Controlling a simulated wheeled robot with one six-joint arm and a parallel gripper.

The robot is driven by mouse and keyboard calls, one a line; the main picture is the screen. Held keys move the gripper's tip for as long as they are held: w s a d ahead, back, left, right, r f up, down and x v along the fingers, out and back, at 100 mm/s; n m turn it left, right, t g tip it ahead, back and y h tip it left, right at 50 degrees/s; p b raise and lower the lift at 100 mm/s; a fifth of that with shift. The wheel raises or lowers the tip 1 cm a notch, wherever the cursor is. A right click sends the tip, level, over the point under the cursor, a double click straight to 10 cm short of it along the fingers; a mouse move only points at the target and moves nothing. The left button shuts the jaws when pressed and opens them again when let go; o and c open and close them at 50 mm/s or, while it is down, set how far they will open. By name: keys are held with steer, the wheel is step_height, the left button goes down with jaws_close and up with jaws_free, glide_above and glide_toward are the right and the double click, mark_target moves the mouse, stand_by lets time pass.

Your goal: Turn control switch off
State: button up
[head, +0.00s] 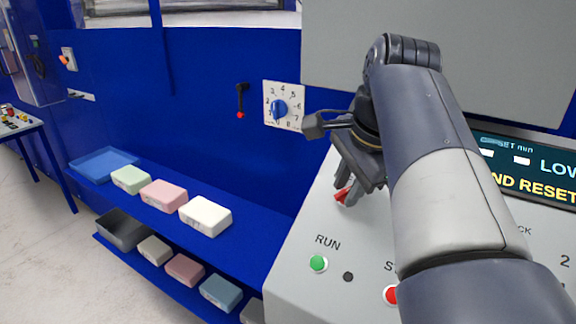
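A red switch handle (344,193) shows on the sloped grey control panel (290,270), just under my gripper. My gripper (350,186) reaches down to the panel with its fingertips at the handle. Part of the red shows between and beside the fingers. I cannot tell whether the fingers are closed on it or only around it. The rest of the switch and its label are hidden by the gripper and my arm.
The panel has a green RUN button (318,263), a red button (391,295) and a display (530,170). On the blue wall are a numbered dial with a blue knob (280,109) and a red-tipped black lever (241,100). Foam blocks (163,195) lie on shelves at left.

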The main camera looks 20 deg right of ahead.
steer(key=c, duration=0.4)
steer(key=shift+o, duration=0.2)
steer(key=shift+r+n+p, duration=0.1)
steer(key=shift+n+p, duration=0.2)
steer(key=shift+p, duration=0.1)
steer(key=n+p, duration=0.1)
steer(key=n+g+p, duration=0.1)
steer(key=p, duration=0.1)
steer(key=shift+w+r, duration=0.1)
steer(key=shift+r, duration=0.15)
steer(key=n+g+p, duration=0.1)
steer(key=p, duration=0.1)
steer(key=n+p, duration=0.2)
steer(key=shift+w+a+g+h, duration=0.1)
steer(key=shift+w+g+h, duration=0.05)
steer(key=shift+g+h, duration=0.25)
steer(key=n+g+h+p, duration=0.1)
steer(key=n+p, duration=0.3)
steer(key=shift+w+a, duration=0.15)
steer(key=n+p, duration=0.1)
steer(key=n+h, duration=0.1)
steer(key=n, duration=0.1)
steer(key=n+g+h+p, duration=0.1)
steer(key=shift+w+a+f+n+p, duration=0.1)
steer(key=shift+f+n+p, duration=0.15)
steer(key=shift+n+p, duration=0.05)
